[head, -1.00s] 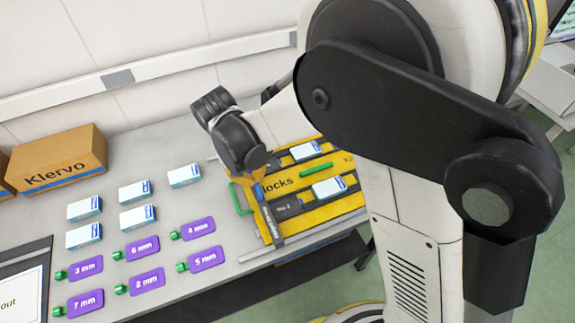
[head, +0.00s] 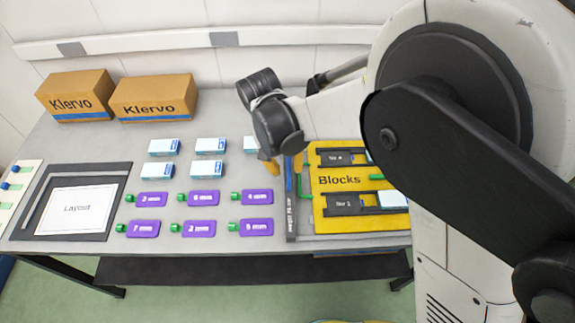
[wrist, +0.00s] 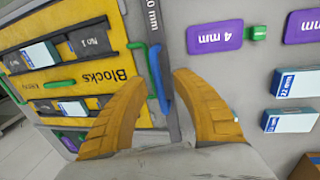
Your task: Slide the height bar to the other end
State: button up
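The height bar (head: 291,205) is a dark grey strip with pale lettering ending in "mm". It lies across the left end of the yellow Blocks board (head: 340,181). In the wrist view the height bar (wrist: 147,28) has a blue upright part (wrist: 160,80) on it. My gripper (head: 268,168) is low at the bar's far part in the head view. In the wrist view my gripper (wrist: 160,78) has its orange fingers apart, one on each side of the blue part. Whether either finger touches it cannot be told. My wrist hides some of the bar's far end.
Purple tags (head: 202,198) with green ends and white-blue boxes (head: 210,146) stand left of the bar. White-blue blocks (head: 392,199) sit in dark slots on the board. Klervo cartons (head: 153,97) stand behind. A framed Layout sheet (head: 76,210) lies at the left.

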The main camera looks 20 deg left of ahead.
notch_tip(320, 180, up, 12)
jog(key=a, duration=0.2)
jog(key=shift+s, duration=0.45)
jog(key=shift+a+f, duration=0.1)
